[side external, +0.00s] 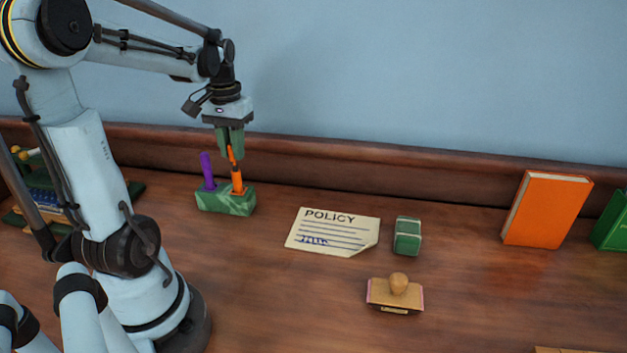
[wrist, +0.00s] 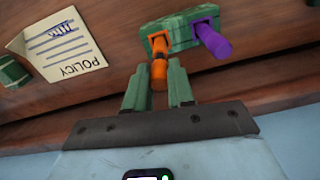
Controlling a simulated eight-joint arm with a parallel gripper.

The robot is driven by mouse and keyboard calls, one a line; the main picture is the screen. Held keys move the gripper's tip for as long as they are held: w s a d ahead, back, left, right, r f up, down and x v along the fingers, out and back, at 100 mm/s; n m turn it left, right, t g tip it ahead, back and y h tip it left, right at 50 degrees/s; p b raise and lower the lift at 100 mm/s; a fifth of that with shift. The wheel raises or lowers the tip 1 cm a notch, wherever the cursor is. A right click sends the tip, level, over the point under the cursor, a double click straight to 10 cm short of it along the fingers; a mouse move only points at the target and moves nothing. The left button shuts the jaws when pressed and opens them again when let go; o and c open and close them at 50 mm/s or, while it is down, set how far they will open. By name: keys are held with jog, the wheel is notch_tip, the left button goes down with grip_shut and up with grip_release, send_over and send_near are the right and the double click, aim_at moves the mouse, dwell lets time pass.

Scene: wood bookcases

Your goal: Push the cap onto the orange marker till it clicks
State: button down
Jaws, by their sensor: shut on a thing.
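The orange marker (side external: 237,183) stands upright in a green marbled holder (side external: 211,203) near the back of the desk. In the wrist view the marker (wrist: 159,44) rises from the holder (wrist: 180,37) toward my fingers. My gripper (side external: 231,150) is directly above the holder, pointing down. Its green fingers are shut on the orange upper end, which looks like the cap (wrist: 158,76). A dark band shows between this end and the part in the holder. I cannot tell whether the cap is fully seated.
A purple marker (side external: 207,172) stands in the holder, close to the left of my gripper in the side view. A policy sheet (side external: 334,232), a green block (side external: 407,236) and a wooden stamp (side external: 396,295) lie to the right. An orange book (side external: 547,208) stands farther right.

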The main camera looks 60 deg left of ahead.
jog(key=shift+f, duration=1.45)
dwell(0.4)
jog(key=shift+c, duration=2.1)
grip_release()
jog(key=shift+r, duration=0.1)
jog(key=shift+r, duration=3.45)
